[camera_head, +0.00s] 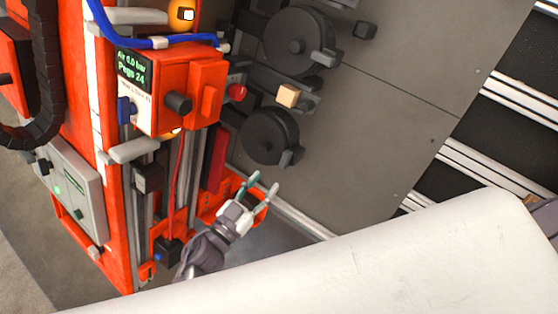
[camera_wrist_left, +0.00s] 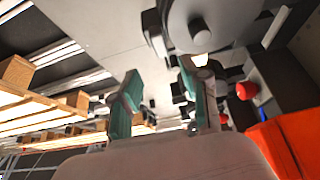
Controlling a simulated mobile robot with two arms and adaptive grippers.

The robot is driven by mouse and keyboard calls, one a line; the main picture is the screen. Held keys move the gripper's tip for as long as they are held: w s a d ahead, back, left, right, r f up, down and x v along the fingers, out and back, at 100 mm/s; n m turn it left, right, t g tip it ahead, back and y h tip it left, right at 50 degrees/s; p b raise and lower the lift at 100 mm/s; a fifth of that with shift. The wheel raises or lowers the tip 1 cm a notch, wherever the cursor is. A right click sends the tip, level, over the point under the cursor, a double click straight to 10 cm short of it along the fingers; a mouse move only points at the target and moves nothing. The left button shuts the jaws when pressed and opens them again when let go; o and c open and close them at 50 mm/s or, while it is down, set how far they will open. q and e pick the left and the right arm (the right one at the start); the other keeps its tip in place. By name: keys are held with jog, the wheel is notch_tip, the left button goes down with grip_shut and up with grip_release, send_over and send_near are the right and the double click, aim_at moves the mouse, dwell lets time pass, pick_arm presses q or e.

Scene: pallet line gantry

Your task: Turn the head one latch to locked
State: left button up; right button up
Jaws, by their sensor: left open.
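My left gripper (camera_head: 264,181) is open and empty, with its two teal-tipped fingers apart, below the lower dark round unit (camera_head: 269,135). That unit has a short block-like lever (camera_head: 291,156) at its lower right, and the fingertips are apart from it. A similar upper round unit (camera_head: 298,42) has a lever (camera_head: 324,60) on its right. No label shows which of these is the head one latch. My right gripper is not visible.
A red-orange box (camera_head: 172,85) with a display and black knob stands left, near a red button (camera_head: 237,92). My white body part covers the lower right. The grey panel (camera_head: 395,110) is mostly clear.

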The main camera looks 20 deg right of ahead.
aim_at(284, 160)
pick_arm(q)
jog(key=x, duration=0.6)
jog(key=shift+w+d, duration=0.15)
jog(key=shift+w, duration=0.1)
jog(key=shift+w+d+f, duration=0.1)
jog(key=shift+w+d, duration=0.3)
jog(key=shift+d, duration=0.1)
jog(key=c, duration=0.9)
grip_shut()
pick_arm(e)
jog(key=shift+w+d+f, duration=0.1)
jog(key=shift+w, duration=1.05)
